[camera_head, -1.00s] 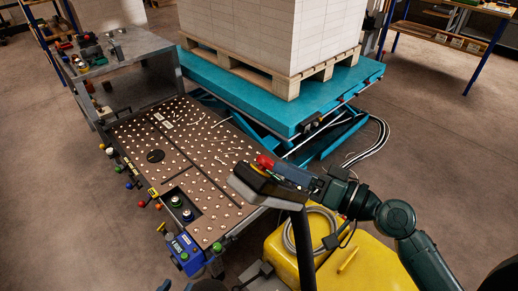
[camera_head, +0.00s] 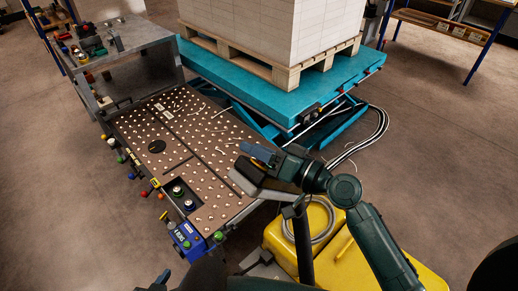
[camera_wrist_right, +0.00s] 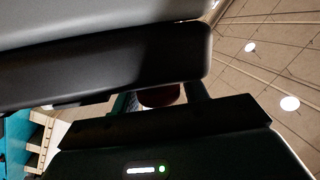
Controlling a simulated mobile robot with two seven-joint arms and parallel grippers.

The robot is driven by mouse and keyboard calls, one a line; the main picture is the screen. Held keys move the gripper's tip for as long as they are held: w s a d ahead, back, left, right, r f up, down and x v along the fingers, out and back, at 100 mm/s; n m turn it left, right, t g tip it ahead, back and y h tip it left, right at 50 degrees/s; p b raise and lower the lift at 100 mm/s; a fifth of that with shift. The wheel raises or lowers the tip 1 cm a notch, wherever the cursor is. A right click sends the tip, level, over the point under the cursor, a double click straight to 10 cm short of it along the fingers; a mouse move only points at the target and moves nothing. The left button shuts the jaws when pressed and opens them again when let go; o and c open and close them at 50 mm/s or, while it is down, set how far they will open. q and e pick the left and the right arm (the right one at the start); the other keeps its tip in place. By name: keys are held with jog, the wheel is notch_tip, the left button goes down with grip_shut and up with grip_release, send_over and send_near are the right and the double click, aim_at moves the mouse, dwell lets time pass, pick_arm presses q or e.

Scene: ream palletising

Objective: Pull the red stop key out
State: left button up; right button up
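The stop key sits on a dark control box (camera_head: 258,183) on a black post. In the right wrist view the key (camera_wrist_right: 160,96) is a dark red-brown round piece below the box's black edge, mostly in shadow. My right gripper (camera_head: 260,154) is at the box and covers the key in the head view. In the right wrist view its two fingers stand on either side of the key, seemingly with narrow gaps, so it looks open around it. A dark tip at the bottom edge of the head view seems to be my left gripper (camera_head: 163,277), mostly cut off.
A perforated ball table (camera_head: 190,140) with coloured knobs and a blue button box (camera_head: 187,240) lies left. A teal lift table (camera_head: 250,92) bears a pallet (camera_head: 290,75) of white stacks behind. A yellow unit (camera_head: 345,255) stands below my right arm.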

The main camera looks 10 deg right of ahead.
grip_shut()
jog(key=shift+w+d+r+b, duration=0.2)
jog(key=shift+d+r+b, duration=0.1)
jog(key=shift+d+b, duration=0.05)
pick_arm(q)
jog(key=shift+d+r, duration=0.1)
jog(key=shift+r, duration=0.05)
pick_arm(e)
jog(key=shift+r, duration=0.2)
jog(key=shift+o, duration=1.7)
grip_release()
jog(key=shift+f, duration=0.1)
jog(key=shift+s+d, duration=0.1)
jog(key=shift+d, duration=0.05)
pick_arm(q)
jog(key=b, duration=0.1)
jog(key=f+b, duration=0.1)
jog(key=b, duration=0.1)
jog(key=d+f+b, duration=0.1)
jog(key=b, duration=0.1)
jog(key=shift+w+f+n+t+h, duration=0.1)
jog(key=shift+w+n+t+h, duration=0.2)
jog(key=shift+t+h, duration=0.1)
pick_arm(e)
jog(key=v, duration=1.2)
jog(key=shift+s+d, duration=0.25)
jog(key=shift+d, duration=0.05)
